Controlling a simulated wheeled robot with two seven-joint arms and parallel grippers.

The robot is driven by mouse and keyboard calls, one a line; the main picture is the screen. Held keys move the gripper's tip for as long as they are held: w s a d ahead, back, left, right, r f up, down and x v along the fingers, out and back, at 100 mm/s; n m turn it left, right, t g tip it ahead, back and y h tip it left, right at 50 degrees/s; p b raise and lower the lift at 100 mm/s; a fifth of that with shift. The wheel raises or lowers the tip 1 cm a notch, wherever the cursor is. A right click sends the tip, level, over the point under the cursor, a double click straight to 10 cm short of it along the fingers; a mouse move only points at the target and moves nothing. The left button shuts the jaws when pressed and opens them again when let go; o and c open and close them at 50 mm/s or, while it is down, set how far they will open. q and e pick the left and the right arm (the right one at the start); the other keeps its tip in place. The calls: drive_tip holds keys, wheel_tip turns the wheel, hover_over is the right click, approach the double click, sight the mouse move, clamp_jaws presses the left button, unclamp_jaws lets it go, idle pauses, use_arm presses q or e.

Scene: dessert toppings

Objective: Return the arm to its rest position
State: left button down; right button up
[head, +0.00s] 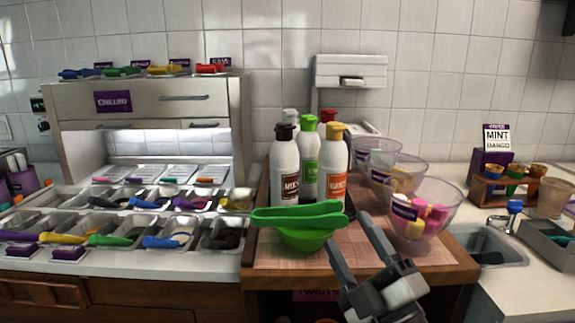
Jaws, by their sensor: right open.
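My right gripper (362,247) is low in the head view, right of centre. Its two dark fingers are spread apart with nothing between them. It is over the front of the wooden board (300,250), just right of a green bowl (303,240). Green tongs or scoop handles (298,214) lie across the top of that bowl. A clear bowl with pink and yellow items (425,212) stands right of the gripper. My left gripper is not in view.
Sauce bottles (284,165) stand behind the green bowl. More clear bowls (376,152) stand at the board's back right. Topping trays with coloured scoops (120,228) fill the left counter. A sink (490,243), cup rack (508,183) and mint mango sign (497,138) are at right.

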drive_tip(key=s+d+f+m+g+h, duration=0.35)
drive_tip(key=f+m, duration=0.25)
drive_tip(key=f, duration=0.4)
drive_tip(key=s+d+f+m+g+h, duration=0.2)
drive_tip(key=s+f+m+h, duration=0.15)
drive_tip(key=f+m, duration=0.4)
drive_tip(key=s+a+f+m+g, duration=0.1)
drive_tip(key=s+f+m+g, duration=0.2)
drive_tip(key=s+f, duration=0.7)
wheel_tip(320, 180, down, 3)
drive_tip(key=shift+f+g, duration=0.2)
drive_tip(key=shift+g, duration=1.05)
